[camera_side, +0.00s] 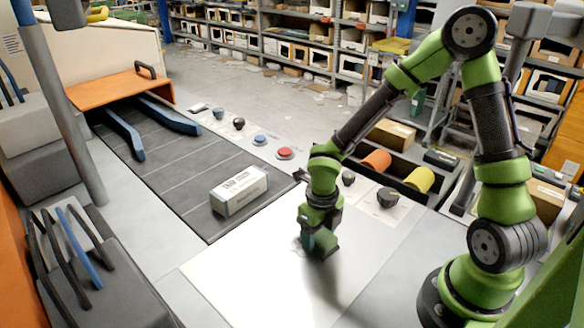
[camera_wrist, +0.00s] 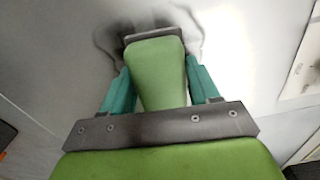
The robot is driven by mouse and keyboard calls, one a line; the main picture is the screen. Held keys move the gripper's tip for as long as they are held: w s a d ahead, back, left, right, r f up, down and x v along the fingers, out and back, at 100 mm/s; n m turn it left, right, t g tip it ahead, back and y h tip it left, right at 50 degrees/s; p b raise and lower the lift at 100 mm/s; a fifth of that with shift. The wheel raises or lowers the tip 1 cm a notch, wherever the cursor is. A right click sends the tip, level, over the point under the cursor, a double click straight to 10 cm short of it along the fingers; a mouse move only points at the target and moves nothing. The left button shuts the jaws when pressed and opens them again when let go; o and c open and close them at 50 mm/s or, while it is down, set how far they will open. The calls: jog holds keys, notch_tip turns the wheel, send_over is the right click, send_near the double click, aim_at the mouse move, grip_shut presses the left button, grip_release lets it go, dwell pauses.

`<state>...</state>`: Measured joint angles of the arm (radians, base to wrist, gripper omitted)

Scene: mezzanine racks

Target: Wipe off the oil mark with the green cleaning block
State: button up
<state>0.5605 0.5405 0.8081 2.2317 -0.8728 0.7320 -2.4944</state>
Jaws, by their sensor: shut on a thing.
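My gripper (camera_side: 320,243) is low over the white panel (camera_side: 235,278), pointing down. In the wrist view its two teal fingers are closed on the sides of the green cleaning block (camera_wrist: 158,72), which has a dark strip along its far edge. A grey-black smeared oil mark (camera_wrist: 108,36) shows on the pale surface around the far end of the block, on both sides of it. The block covers part of the mark. The block appears to be at or very near the surface; contact cannot be told for sure. In the side view my gripper mostly hides the mark.
A white box (camera_side: 238,192) lies on the dark conveyor (camera_side: 165,165) left of my gripper. Red (camera_side: 285,153) and blue (camera_side: 259,140) buttons and dark knobs (camera_side: 388,197) line the panel behind. A black bin (camera_side: 400,165) holds orange and yellow rolls. The front panel area is clear.

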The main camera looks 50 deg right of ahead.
aim_at(292, 256)
jog(key=shift+d, duration=2.8)
jog(key=shift+a, duration=5.8)
jog(key=shift+w+a, duration=0.1)
jog(key=shift+a, duration=0.1)
jog(key=shift+w, duration=0.75)
jog(key=shift+w+d, duration=0.4)
jog(key=shift+d, duration=5.8)
jog(key=shift+a, duration=6.2)
jog(key=shift+r, duration=0.35)
notch_tip(292, 256, up, 8)
jog(key=shift+f, duration=0.25)
